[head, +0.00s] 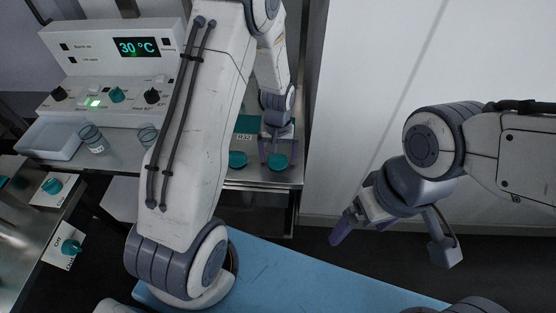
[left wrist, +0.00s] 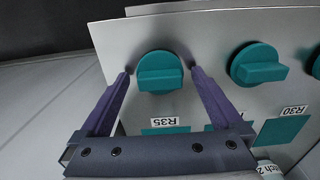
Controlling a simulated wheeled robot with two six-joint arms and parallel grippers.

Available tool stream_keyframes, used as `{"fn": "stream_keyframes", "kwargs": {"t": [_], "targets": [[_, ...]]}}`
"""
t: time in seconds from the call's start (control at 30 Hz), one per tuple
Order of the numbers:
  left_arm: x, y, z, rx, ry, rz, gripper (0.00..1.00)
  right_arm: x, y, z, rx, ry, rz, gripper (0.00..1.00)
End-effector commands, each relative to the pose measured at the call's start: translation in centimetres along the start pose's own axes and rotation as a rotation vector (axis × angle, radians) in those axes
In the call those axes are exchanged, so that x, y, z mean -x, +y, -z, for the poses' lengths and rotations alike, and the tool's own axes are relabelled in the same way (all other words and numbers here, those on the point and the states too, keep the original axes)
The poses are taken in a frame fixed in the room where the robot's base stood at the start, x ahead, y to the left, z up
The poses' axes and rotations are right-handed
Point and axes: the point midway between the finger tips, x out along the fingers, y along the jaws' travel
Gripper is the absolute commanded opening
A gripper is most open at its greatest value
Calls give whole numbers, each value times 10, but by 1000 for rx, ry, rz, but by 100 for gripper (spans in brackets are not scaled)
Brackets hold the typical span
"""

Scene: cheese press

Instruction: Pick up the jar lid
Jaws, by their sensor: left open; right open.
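The teal jar lid (head: 278,162), round with a raised grip bar, lies near the right front corner of the metal counter. It also shows in the left wrist view (left wrist: 160,73), near the counter edge by the R35 label. My left gripper (left wrist: 160,76) is open, with one purple finger on each side of this lid; I cannot tell if they touch it. In the head view the left gripper (head: 277,150) comes down over the lid and partly hides it. My right gripper (head: 362,228) is open and empty, away from the counter at the right.
A second teal lid (head: 237,160) lies just left of the first. Glass jars (head: 93,139) stand by a white tray (head: 50,140), below a control box (head: 115,70) reading 30 °C. A blue surface (head: 290,275) lies in front. My left arm hides the counter's middle.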

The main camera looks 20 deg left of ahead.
Motion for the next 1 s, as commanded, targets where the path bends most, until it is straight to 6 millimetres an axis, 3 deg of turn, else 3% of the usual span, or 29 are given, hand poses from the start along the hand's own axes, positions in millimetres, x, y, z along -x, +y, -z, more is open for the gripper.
{"fn": "stream_keyframes", "kwargs": {"t": [0.27,0.47,0.83,1.0], "targets": [[-3,0,0,0,2,-1,100,0,0,0,0,0,0,99],[-3,0,0,0,2,0,24,0,0,0,0,0,0,99],[-1,0,0,0,2,-1,23,0,0,0,0,0,0,99],[12,0,1,0,5,-1,23,0,0,0,0,0,0,99]]}}
